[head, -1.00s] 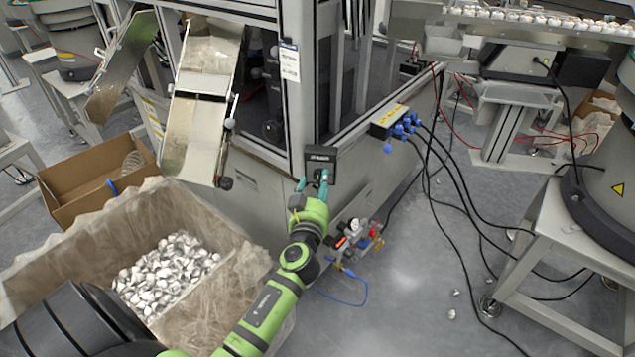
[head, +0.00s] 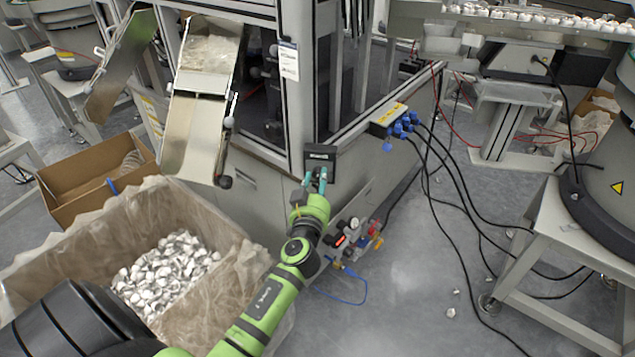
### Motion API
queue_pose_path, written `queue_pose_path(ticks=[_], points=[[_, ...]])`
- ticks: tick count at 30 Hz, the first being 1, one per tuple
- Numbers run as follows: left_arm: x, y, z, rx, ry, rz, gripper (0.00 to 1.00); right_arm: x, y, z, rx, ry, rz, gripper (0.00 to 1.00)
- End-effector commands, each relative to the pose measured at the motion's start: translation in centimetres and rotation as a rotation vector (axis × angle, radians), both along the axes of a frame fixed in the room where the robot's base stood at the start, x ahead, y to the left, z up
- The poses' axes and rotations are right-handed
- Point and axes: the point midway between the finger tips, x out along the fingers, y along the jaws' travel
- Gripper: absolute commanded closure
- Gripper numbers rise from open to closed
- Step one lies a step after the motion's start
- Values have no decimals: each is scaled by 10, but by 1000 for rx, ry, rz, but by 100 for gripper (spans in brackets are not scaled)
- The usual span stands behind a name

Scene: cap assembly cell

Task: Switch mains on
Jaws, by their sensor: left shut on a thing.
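The mains switch (head: 320,155) is a small black box on the corner post of the machine, just right of the picture's middle. My left gripper (head: 316,178), with teal fingers on a green arm, is at the lower part of this box. Its fingers are close together, shut on the switch's knob, which is mostly hidden between them. My right gripper is not in view.
A lined box of white caps (head: 165,275) stands at lower left, beside my left arm. An open cardboard box (head: 75,190) is behind it. Pneumatic valves (head: 352,235) sit low right of the gripper.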

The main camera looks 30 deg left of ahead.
Motion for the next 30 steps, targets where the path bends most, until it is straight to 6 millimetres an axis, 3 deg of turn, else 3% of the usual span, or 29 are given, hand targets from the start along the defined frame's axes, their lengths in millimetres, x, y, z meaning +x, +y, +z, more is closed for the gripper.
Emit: queue_pose_path(ticks=[30], points=[[-4, 7, -4, 808, 403, 8, 98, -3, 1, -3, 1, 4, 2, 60]])
